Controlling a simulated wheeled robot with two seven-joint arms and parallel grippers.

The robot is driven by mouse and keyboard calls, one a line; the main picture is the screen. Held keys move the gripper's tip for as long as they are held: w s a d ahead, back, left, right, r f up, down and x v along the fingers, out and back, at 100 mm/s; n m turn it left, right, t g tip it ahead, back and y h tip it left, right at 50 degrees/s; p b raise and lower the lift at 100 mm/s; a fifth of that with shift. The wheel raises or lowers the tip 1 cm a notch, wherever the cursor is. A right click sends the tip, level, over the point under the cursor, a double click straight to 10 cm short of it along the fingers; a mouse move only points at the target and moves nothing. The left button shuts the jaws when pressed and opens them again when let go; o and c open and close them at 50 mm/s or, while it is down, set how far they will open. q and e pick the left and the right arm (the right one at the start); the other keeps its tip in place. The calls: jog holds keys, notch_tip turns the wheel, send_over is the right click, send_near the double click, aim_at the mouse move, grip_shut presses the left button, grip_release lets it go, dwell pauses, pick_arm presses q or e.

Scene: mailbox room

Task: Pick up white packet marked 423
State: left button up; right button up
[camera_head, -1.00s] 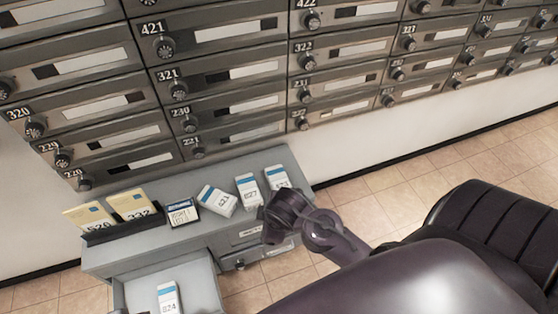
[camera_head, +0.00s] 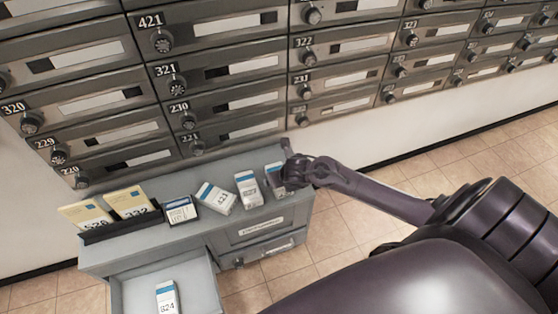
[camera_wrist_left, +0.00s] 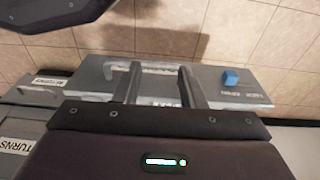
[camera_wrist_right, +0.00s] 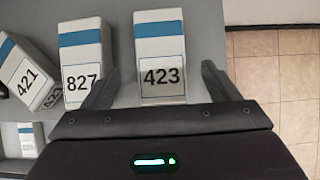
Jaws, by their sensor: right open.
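The white packet marked 423 (camera_wrist_right: 160,55), with a blue band, lies on the grey cabinet top in the right wrist view. In the head view it is the rightmost packet (camera_head: 271,178), partly hidden by my right gripper (camera_head: 291,172). In the right wrist view my right gripper (camera_wrist_right: 158,85) is open, its fingers apart on either side of the packet's near end. I cannot tell whether they touch it. The left finger overlaps the edge of packet 827 (camera_wrist_right: 82,58). My left gripper (camera_wrist_left: 162,85) shows only in its wrist view, its fingers apart and empty.
Packet 421 (camera_wrist_right: 27,72) lies tilted left of 827. Yellow envelopes (camera_head: 130,202) stand in a black holder on the cabinet (camera_head: 225,235). Packet 824 (camera_head: 167,298) lies in the open drawer (camera_head: 200,292). Mailboxes (camera_head: 230,75) line the wall behind. Tiled floor lies right of the cabinet.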

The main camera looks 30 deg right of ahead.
jog(key=b+x, duration=0.1)
jog(key=x, duration=0.4)
jog(key=shift+w+d, duration=0.1)
jog(key=shift+w, duration=0.05)
jog(key=shift+w+f, duration=0.15)
jog(key=shift+f, duration=0.1)
pick_arm(q)
jog(key=r, duration=0.3)
jog(key=d+r, duration=0.1)
jog(key=r, duration=0.1)
jog(key=shift+w, duration=0.35)
pick_arm(e)
jog(key=c, duration=1.1)
jog(key=shift+r, duration=0.15)
jog(key=shift+c, duration=0.2)
